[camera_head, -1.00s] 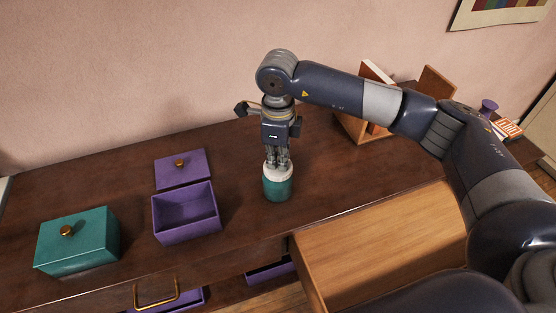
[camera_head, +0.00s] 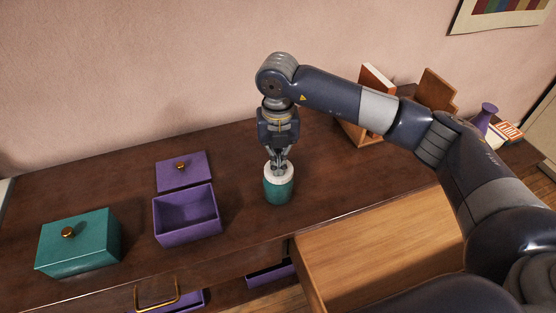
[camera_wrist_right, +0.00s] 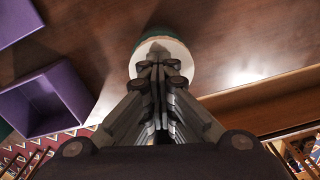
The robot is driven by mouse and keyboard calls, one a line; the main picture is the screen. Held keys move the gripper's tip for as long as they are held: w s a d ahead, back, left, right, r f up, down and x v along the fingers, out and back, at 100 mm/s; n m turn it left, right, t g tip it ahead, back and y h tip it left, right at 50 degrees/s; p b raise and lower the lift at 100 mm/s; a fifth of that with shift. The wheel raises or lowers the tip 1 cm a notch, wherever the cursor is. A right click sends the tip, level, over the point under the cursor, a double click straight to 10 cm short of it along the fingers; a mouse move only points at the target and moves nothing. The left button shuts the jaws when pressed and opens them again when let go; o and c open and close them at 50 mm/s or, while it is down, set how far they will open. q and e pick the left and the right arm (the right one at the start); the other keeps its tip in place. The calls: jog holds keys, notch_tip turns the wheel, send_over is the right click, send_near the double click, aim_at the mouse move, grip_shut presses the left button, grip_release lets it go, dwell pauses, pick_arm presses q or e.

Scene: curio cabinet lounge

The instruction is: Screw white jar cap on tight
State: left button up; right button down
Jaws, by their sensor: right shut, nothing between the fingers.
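A teal jar (camera_head: 278,190) stands upright on the dark wooden cabinet top. Its white cap (camera_head: 279,171) sits on the jar's mouth; whether it is tight cannot be told. My right gripper (camera_head: 280,163) points down right above the cap, with its fingers shut and nothing between them. In the right wrist view the closed fingertips (camera_wrist_right: 158,66) lie in front of the white cap (camera_wrist_right: 180,57), hiding part of it. Whether the tips touch the cap is hard to tell. My left gripper is not in view.
An open purple box (camera_head: 187,228) stands left of the jar, with its purple lid (camera_head: 182,170) behind it. A closed teal box (camera_head: 78,243) is at far left. A wooden bookend (camera_head: 360,130) stands behind my right arm. An open drawer is below the front edge.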

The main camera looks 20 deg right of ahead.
jog(key=m, duration=0.4)
jog(key=m+p, duration=0.1)
jog(key=m, duration=0.1)
jog(key=shift+d+f, duration=0.1)
jog(key=shift+f, duration=0.15)
jog(key=m+p, duration=0.1)
jog(key=m, duration=0.3)
jog(key=shift+w+f+m, duration=0.15)
jog(key=shift+m, duration=0.85)
jog(key=c, duration=1.1)
grip_release()
jog(key=o, duration=0.5)
jog(key=shift+w, duration=0.15)
jog(key=shift+c, duration=0.2)
jog(key=shift+w, duration=0.1)
jog(key=shift+p, duration=0.3)
